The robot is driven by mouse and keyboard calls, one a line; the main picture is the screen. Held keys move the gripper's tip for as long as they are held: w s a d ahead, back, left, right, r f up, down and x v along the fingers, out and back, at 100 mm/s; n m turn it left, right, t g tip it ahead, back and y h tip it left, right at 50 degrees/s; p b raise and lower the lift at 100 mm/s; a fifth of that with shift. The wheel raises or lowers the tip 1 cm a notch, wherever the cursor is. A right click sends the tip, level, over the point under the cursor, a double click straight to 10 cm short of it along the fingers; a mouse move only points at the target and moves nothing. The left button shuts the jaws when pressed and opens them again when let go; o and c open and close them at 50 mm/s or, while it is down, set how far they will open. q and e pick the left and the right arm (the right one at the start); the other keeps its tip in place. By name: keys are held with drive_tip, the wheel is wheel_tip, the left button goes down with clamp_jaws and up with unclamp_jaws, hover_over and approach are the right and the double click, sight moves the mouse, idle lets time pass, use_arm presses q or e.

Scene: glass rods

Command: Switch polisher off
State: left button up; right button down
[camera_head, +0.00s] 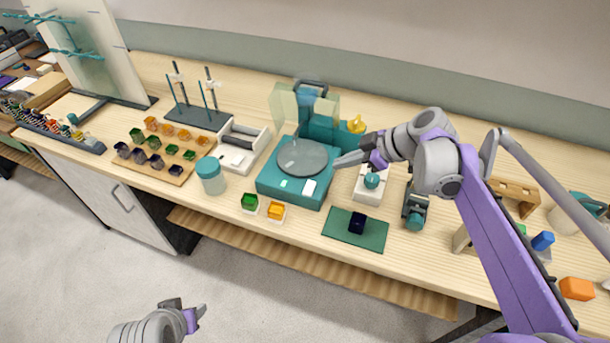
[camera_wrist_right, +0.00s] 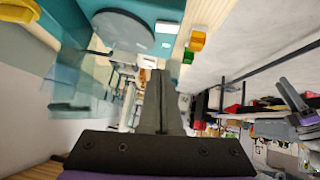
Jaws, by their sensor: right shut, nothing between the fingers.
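The polisher (camera_head: 265,182) is a teal box with a round grey disc (camera_head: 302,157) on top and clear panels at its back. On its front top are a small pale green button (camera_head: 284,184) and a white rectangular one (camera_head: 309,187). In the right wrist view the grey disc (camera_wrist_right: 124,31) and the white button (camera_wrist_right: 167,27) show near the top. My right gripper (camera_head: 337,163) is shut and empty, just right of the disc; I cannot tell whether it touches the polisher. My left gripper (camera_head: 200,312) is low over the floor, away from the bench; its jaws are unclear.
A white box with a teal knob (camera_head: 371,181) stands right of the polisher, under my right arm. A green mat (camera_head: 375,235) with a dark cube (camera_head: 357,223) lies in front. A green cube (camera_head: 249,202), an orange cube (camera_head: 276,211) and a lidded jar (camera_head: 211,182) are front left.

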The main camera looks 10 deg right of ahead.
drive_tip(key=shift+s+d, duration=0.1)
drive_tip(key=shift+d, duration=0.05)
hover_over(309, 188)
drive_tip(key=d, duration=0.2)
drive_tip(key=f, duration=0.4)
drive_tip(key=s+f, duration=0.1)
drive_tip(key=f, duration=0.1)
drive_tip(key=shift+f, duration=0.25)
drive_tip(key=f, duration=0.3)
drive_tip(key=shift+w+a+f+b, duration=0.1)
drive_tip(key=shift+w+f+b, duration=0.2)
drive_tip(key=shift+w, duration=0.1)
drive_tip(key=shift+f, duration=0.45)
